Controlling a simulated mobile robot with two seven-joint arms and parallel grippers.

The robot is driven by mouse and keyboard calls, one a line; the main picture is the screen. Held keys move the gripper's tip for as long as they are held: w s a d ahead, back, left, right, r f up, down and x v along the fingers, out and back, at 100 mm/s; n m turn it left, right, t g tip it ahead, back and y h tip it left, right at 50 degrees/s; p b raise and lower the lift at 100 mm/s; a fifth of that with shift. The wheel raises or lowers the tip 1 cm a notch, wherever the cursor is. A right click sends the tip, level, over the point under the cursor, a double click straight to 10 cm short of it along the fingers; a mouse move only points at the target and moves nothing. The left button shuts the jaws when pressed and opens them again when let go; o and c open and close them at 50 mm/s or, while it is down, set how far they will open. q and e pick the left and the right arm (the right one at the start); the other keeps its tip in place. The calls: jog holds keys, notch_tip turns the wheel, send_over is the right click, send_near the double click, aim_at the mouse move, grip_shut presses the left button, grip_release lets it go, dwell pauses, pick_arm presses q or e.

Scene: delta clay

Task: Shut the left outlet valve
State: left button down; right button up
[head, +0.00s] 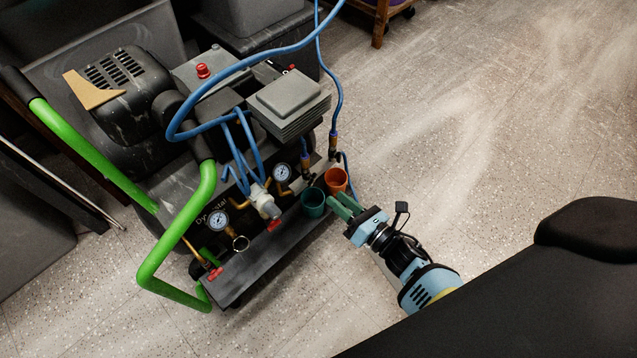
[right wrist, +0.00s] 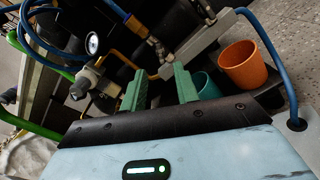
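The air compressor (head: 180,120) with a green handle stands on the floor left of centre. On its dark front panel, one red-handled valve (head: 215,272) sits at the left by a round gauge (head: 218,220). Another red valve handle (head: 274,225) sits farther right, under a pale fitting. My right gripper (head: 342,207) is beside the panel's right end, near the two cups and away from the left valve. In the right wrist view its green fingers (right wrist: 160,84) are apart with nothing held between them. My left gripper is out of view.
A teal cup (head: 313,203) and an orange cup (head: 336,181) stand at the panel's right end. Blue hoses (head: 245,62) loop over the compressor. The green handle (head: 180,245) rises beside the left valve. Speckled floor (head: 480,130) on the right is clear.

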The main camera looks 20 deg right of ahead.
aim_at(312, 180)
jog(key=b+x, duration=0.2)
jog(key=x, duration=0.5)
grip_shut()
